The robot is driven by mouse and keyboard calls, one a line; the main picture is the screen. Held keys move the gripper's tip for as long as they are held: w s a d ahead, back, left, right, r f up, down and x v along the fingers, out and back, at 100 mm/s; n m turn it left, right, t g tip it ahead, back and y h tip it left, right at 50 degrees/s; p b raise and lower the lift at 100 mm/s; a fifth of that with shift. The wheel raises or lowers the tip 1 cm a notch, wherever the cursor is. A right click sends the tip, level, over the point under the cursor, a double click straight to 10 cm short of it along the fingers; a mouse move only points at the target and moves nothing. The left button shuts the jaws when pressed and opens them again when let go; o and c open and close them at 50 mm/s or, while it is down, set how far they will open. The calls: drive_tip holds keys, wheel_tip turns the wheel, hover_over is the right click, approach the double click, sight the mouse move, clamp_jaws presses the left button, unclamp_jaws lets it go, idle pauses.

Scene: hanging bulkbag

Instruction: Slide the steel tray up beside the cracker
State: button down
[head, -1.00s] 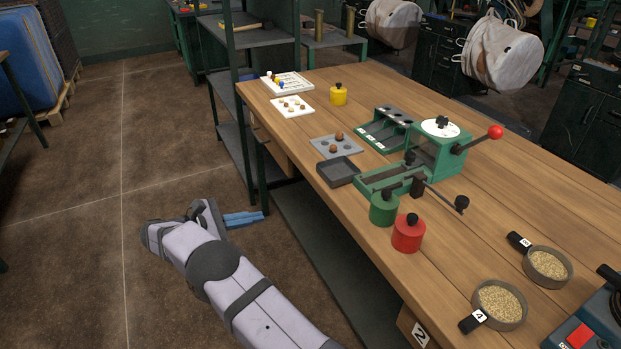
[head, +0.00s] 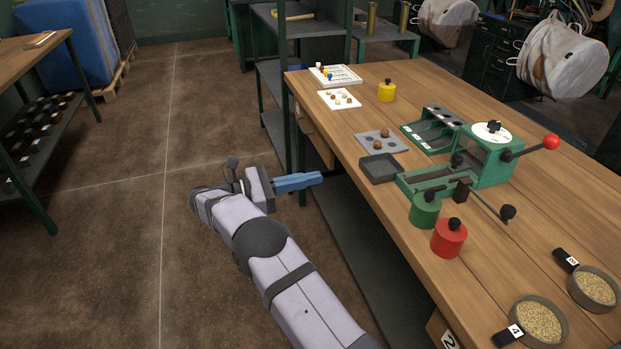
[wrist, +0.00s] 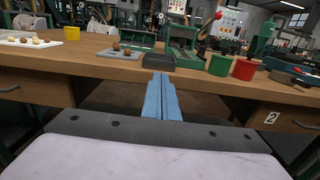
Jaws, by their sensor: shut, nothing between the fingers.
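The dark grey steel tray (head: 380,169) is small, square, shallow and empty. It lies on the bench by its near edge, close to the left end of the cracker's green trough; I cannot tell if they touch. It also shows in the wrist view (wrist: 160,62), just past my fingertips. The green cracker (head: 490,160) has a white dial and a lever with a red ball. My gripper (head: 318,178) has blue fingers, shut and empty, off the bench's near edge to the left of the tray. The fingers (wrist: 160,76) point towards the tray in the wrist view.
A grey holed plate (head: 370,147) with brown nuts lies behind the tray. A green canister (head: 425,211) and a red canister (head: 449,239) stand to its right, nearer the front. A green slotted rack (head: 428,127) stands behind. The bench edge (head: 372,212) lies close to my fingers.

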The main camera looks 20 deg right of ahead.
approach(384, 171)
drive_tip(key=shift+d+r, duration=0.25)
drive_tip(key=shift+r, duration=0.35)
drive_tip(key=shift+d+r, duration=0.2)
drive_tip(key=shift+r, duration=0.35)
drive_tip(key=shift+d+r+p, duration=0.1)
drive_tip(key=shift+d+p, duration=0.25)
drive_tip(key=shift+d, duration=0.05)
drive_tip(key=d+p, duration=0.2)
drive_tip(key=d, duration=0.6)
drive_tip(key=shift+d, duration=0.2)
drive_tip(key=a, duration=1.4)
